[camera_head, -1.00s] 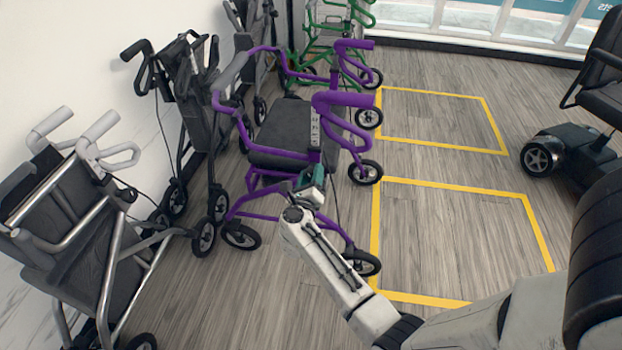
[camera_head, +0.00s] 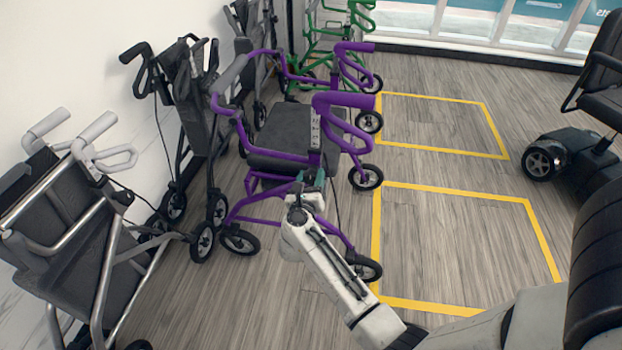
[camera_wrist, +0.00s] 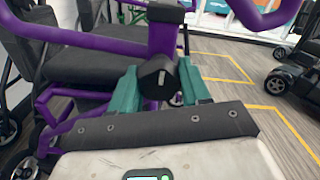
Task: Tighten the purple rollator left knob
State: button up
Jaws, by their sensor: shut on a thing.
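The purple rollator (camera_head: 262,159) stands upright in the middle of the head view, with a dark seat and purple handles. In the wrist view its purple frame post (camera_wrist: 166,38) rises just beyond a black knob (camera_wrist: 156,78) with a pale mark on its face. My gripper (camera_wrist: 160,84) has a teal finger on each side of this knob and is shut on it. In the head view my gripper (camera_head: 310,186) is at the lower part of the near upright. The knob cannot be made out there.
A grey rollator (camera_head: 70,220) stands at the left, with dark folded walkers (camera_head: 190,110) behind it by the wall. A green rollator (camera_head: 340,30) stands at the back. A black scooter (camera_head: 585,150) is at the right. The yellow-marked floor (camera_head: 460,235) between is clear.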

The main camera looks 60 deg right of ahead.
jog(key=shift+a+f, duration=0.1)
jog(key=o, duration=1.1)
jog(key=shift+c, duration=0.2)
jog(key=p+v, duration=0.1)
jog(key=v, duration=0.9)
jog(key=shift+a, duration=0.35)
jog(key=shift+s, duration=0.1)
